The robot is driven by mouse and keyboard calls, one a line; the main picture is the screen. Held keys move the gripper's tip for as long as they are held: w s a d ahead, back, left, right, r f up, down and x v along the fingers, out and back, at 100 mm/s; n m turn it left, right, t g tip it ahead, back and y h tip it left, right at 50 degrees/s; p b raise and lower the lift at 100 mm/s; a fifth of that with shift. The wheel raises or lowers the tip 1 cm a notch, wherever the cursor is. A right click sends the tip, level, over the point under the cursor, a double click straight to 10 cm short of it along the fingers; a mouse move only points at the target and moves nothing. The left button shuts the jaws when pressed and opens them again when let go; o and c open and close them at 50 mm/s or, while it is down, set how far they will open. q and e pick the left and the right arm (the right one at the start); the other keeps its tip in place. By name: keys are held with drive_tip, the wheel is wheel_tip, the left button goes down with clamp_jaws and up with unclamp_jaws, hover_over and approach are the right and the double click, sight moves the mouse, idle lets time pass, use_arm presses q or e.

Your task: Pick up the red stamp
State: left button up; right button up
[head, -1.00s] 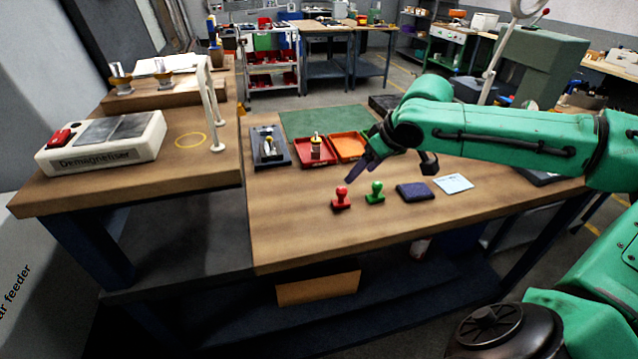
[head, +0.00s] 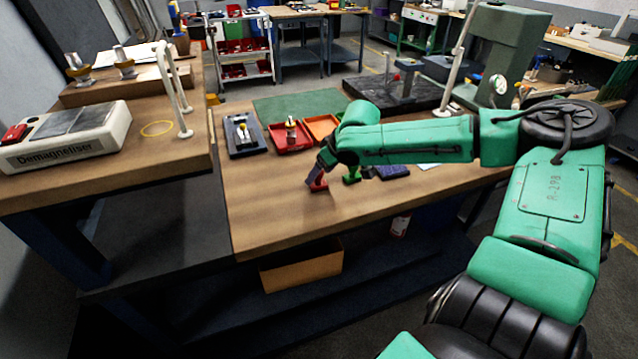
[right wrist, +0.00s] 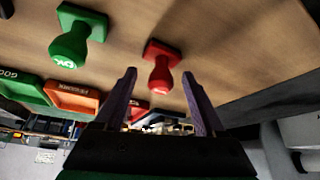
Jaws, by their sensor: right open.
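The red stamp (right wrist: 162,70) stands on the wooden bench between the tips of my right gripper (right wrist: 160,98) in the right wrist view. The jaws are open, with a gap on both sides of its knob. In the head view the red stamp (head: 319,186) is mostly hidden behind my right gripper (head: 314,174). The green stamp (head: 351,176) stands just to its right; it also shows in the right wrist view (right wrist: 72,42). My left gripper is not in view.
A dark blue pad (head: 393,172) lies right of the stamps. Red tray (head: 291,150) and orange tray (head: 321,133) stand behind them, with a dark tray (head: 243,150) to the left. The bench front is clear. A raised bench with a demagnetiser (head: 70,140) stands at left.

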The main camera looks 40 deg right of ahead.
drive_tip(key=shift+w+f, duration=0.3)
drive_tip(key=shift+f, duration=0.3)
drive_tip(key=shift+w+a+f, duration=0.1)
drive_tip(key=shift+w, duration=0.2)
drive_tip(key=shift+s, duration=0.15)
drive_tip(key=shift+c, duration=1.2)
clamp_jaws()
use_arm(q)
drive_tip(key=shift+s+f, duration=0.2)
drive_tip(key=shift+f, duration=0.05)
